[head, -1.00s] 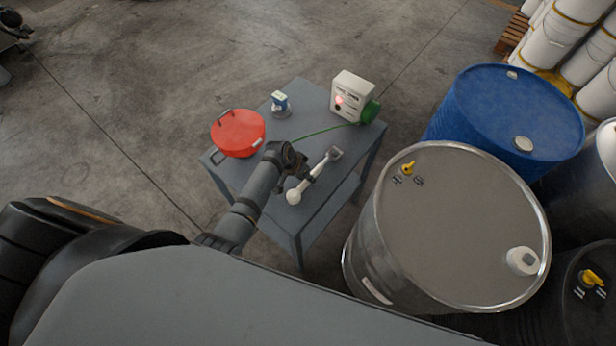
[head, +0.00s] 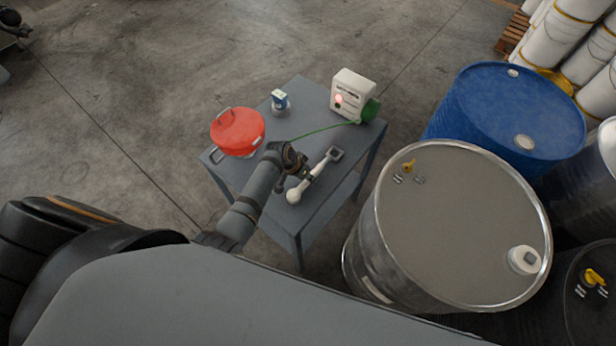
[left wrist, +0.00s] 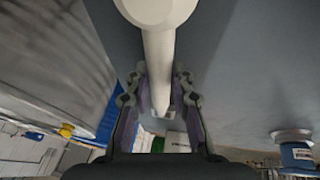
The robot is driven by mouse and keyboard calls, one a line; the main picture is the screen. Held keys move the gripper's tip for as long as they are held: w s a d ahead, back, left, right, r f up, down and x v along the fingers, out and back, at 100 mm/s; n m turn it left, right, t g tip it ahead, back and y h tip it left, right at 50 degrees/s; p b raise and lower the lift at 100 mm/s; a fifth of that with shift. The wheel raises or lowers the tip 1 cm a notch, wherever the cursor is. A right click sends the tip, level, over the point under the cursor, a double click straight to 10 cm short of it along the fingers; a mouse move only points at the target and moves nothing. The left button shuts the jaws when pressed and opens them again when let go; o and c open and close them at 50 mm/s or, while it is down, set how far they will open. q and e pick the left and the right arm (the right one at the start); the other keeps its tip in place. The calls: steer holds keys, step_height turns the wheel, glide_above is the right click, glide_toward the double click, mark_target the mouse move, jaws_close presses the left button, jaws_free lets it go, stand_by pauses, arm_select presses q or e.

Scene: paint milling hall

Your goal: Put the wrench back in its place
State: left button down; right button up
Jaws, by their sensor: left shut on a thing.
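The wrench (head: 318,172) appears as a light tool with a round white knob at its near end and a square grey head at its far end. It lies at a slant over the grey table (head: 310,97). My left gripper (head: 303,172) is at the middle of it. In the left wrist view the fingers (left wrist: 161,82) are shut on its pale shaft (left wrist: 160,60), with the knob toward the top edge. I cannot tell whether it touches the tabletop. My right gripper is not in view.
A red lidded pot (head: 237,131), a small blue-white item (head: 280,101) and a white box (head: 351,93) with a green reel stand on the table. A green cable (head: 325,129) crosses it. A grey drum (head: 460,220) and a blue drum (head: 510,110) stand to the right.

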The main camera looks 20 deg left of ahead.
arm_select(q)
steer(key=shift+f, duration=0.3)
stand_by(0.5)
steer(key=c, duration=1.1)
jaws_free()
steer(key=v, duration=1.2)
steer(key=shift+s, duration=0.1)
